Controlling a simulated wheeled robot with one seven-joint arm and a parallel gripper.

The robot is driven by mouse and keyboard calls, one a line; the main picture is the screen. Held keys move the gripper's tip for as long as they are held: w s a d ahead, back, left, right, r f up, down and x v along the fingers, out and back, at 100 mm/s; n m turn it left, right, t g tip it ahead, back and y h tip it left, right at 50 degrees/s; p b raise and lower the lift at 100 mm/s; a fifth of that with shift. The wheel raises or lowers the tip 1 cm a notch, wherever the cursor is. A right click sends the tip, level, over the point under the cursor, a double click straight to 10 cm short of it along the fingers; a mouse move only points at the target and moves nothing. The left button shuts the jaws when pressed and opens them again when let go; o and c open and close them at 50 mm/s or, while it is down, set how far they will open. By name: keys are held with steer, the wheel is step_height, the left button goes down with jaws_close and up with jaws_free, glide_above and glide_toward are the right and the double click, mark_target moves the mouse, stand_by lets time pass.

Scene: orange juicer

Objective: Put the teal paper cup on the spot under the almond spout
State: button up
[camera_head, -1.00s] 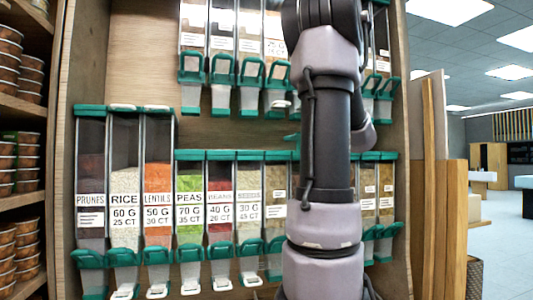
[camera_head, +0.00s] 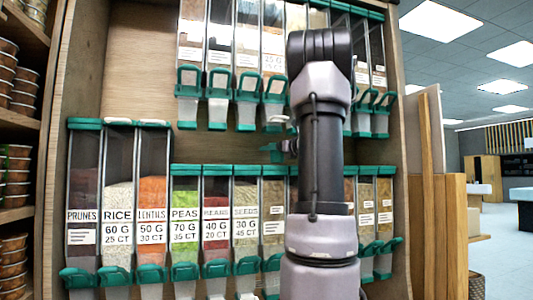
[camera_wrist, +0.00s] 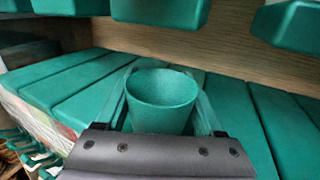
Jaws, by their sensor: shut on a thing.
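The teal paper cup (camera_wrist: 162,98) stands upright in the wrist view with its open mouth facing up. My gripper (camera_wrist: 163,84) is shut on it, with a finger along each side. The cup is above or at the teal lids of the lower dispensers; whether it touches them I cannot tell. Teal spouts of the upper row (camera_wrist: 160,10) hang behind and above the cup. In the head view, a small teal piece (camera_head: 271,152) shows left of my arm, between the two rows. The upper labels are too small to read, so I cannot tell which spout is almond.
Lower dispensers (camera_head: 187,215) of prunes, rice, lentils, peas and others form a row with flat teal lids (camera_wrist: 75,85). The three leftmost stand taller. A wooden back panel (camera_head: 140,90) shows between the rows. The gap between lids and upper spouts is narrow.

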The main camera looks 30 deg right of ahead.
steer(key=w, duration=0.2)
steer(key=shift+w+a, duration=0.25)
steer(key=shift+w, duration=0.1)
steer(key=shift+w+f, duration=0.25)
steer(key=shift+w, duration=0.1)
steer(key=shift+s+f, duration=0.1)
steer(key=shift+f, duration=0.05)
steer(key=shift+f, duration=0.15)
steer(key=o, duration=1.3)
